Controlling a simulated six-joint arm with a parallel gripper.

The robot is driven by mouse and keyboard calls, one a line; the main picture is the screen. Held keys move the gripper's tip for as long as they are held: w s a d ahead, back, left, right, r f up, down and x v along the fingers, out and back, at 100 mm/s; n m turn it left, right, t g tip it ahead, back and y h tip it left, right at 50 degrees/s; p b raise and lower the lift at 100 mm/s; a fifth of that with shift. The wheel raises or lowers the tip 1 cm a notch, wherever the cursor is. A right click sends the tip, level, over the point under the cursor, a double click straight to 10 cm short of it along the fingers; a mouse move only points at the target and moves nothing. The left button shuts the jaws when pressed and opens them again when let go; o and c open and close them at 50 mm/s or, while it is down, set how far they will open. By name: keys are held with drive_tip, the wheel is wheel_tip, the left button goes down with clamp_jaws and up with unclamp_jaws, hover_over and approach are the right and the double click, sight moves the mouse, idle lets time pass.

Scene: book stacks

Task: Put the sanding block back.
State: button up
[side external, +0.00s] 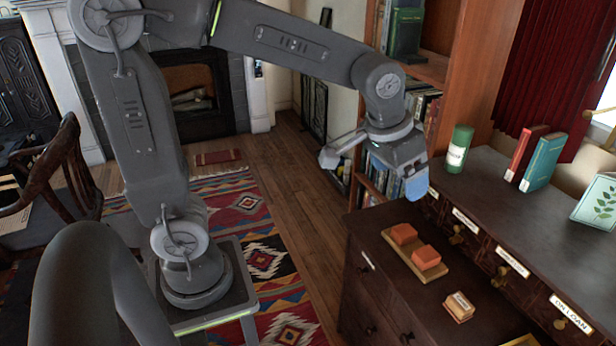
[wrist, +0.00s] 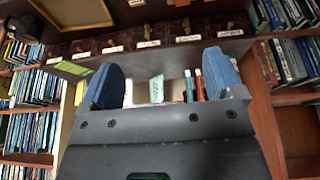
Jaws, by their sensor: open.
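My gripper (side external: 415,180) is open and empty, its blue fingers in the air at the left end of the dark cabinet. Both fingers show apart in the wrist view (wrist: 164,85), with nothing held between them. Two orange-red blocks, one back (side external: 403,233) and one front (side external: 426,257), sit on a shallow wooden tray (side external: 408,252) on the lower cabinet top. A small wood-and-orange block with a pale label (side external: 459,305) lies apart, to the right of the tray and nearer the front. I cannot tell for sure which is the sanding block.
Labelled small drawers (side external: 513,262) rise behind the lower top (side external: 385,268). Their ledge holds a green cylinder (side external: 459,149), a red book (side external: 527,152), a teal book (side external: 542,162) and a leaf-print card (side external: 597,200). A yellow-edged frame (side external: 522,341) is cut off at the bottom.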

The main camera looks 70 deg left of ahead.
drive_tip(key=s+a+t, duration=0.1)
drive_tip(key=s+a, duration=0.2)
drive_tip(key=s, duration=1.2)
drive_tip(key=shift+r+t, duration=0.3)
drive_tip(key=shift+w, duration=0.1)
